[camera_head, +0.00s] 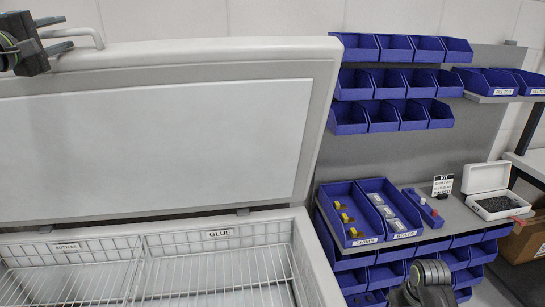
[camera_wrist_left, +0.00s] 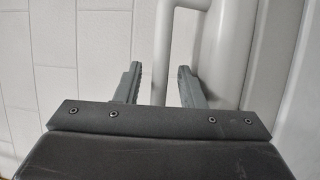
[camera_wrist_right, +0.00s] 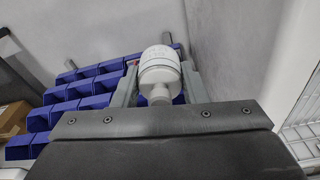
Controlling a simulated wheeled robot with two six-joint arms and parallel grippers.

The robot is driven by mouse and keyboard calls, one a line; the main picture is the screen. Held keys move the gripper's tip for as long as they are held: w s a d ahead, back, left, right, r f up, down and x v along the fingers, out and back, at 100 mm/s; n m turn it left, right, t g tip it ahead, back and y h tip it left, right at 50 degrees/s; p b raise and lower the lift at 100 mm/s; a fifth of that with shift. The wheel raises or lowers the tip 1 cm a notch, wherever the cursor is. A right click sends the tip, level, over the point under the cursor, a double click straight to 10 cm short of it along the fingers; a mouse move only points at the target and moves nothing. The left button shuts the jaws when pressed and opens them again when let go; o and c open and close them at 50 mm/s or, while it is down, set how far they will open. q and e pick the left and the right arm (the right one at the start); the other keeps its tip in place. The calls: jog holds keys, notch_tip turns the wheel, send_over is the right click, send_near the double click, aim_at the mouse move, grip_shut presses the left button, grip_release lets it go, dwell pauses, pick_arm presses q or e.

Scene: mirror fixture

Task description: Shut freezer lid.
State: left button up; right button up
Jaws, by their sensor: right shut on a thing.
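The freezer lid (camera_head: 165,140) stands raised, nearly upright, behind the open freezer (camera_head: 215,222) in the head view. A light bar handle (camera_head: 88,33) sits at the lid's top left edge. My left gripper (camera_head: 66,33) is at this handle. In the left wrist view, its two fingers (camera_wrist_left: 160,83) are apart, with the handle (camera_wrist_left: 162,45) passing between them and a gap on both sides. My right gripper (camera_wrist_right: 160,78) is shut on a white bottle (camera_wrist_right: 160,66) in the right wrist view.
The freezer holds wire baskets (camera_head: 215,275) labelled bottles and glue. Right of it stands a rack of blue bins (camera_head: 400,118), with bins of small parts (camera_head: 355,220) and an open white case (camera_head: 490,185) on its shelf. A cardboard box (camera_head: 525,240) is at far right.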

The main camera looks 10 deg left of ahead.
pick_arm(q)
grip_shut()
dwell(0.3)
jog(key=shift+f, duration=0.1)
